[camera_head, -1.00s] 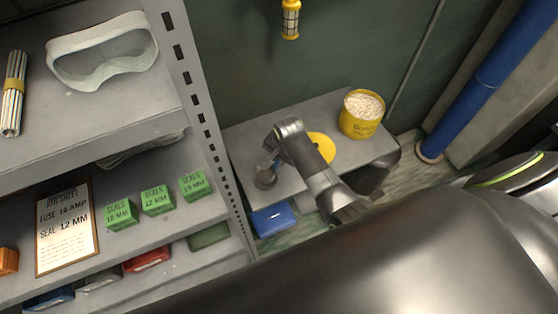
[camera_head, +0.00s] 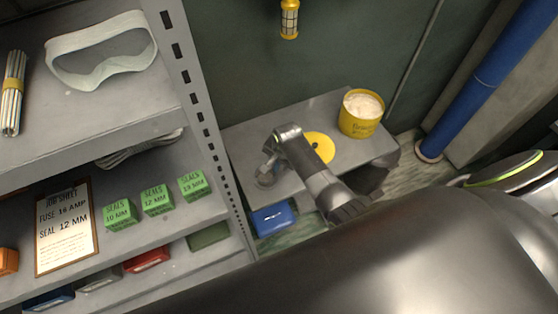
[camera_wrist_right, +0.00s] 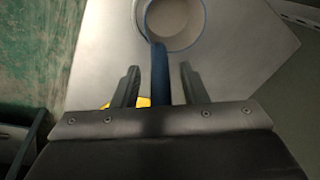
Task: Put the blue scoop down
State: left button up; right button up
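The blue scoop (camera_wrist_right: 158,70) shows in the right wrist view: a round cup with a blue rim and pale inside, and a blue handle running down between my fingers. My right gripper (camera_wrist_right: 160,82) is open, with a gap on each side of the handle. In the head view the right gripper (camera_head: 270,162) is over the left part of the small grey table (camera_head: 240,150), with the scoop's cup (camera_head: 267,181) just below it. The cup appears to rest on the tabletop. My left gripper is not in view.
A yellow disc (camera_head: 324,146) lies on the table beside my arm. A yellow tub (camera_head: 360,126) with white contents stands at the table's back right. A blue box (camera_head: 272,219) is below the front edge. A grey shelf (camera_head: 200,110) rises close on the left.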

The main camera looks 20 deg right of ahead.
jog(key=v, duration=1.2)
jog(key=shift+r, duration=0.1)
dwell(0.4)
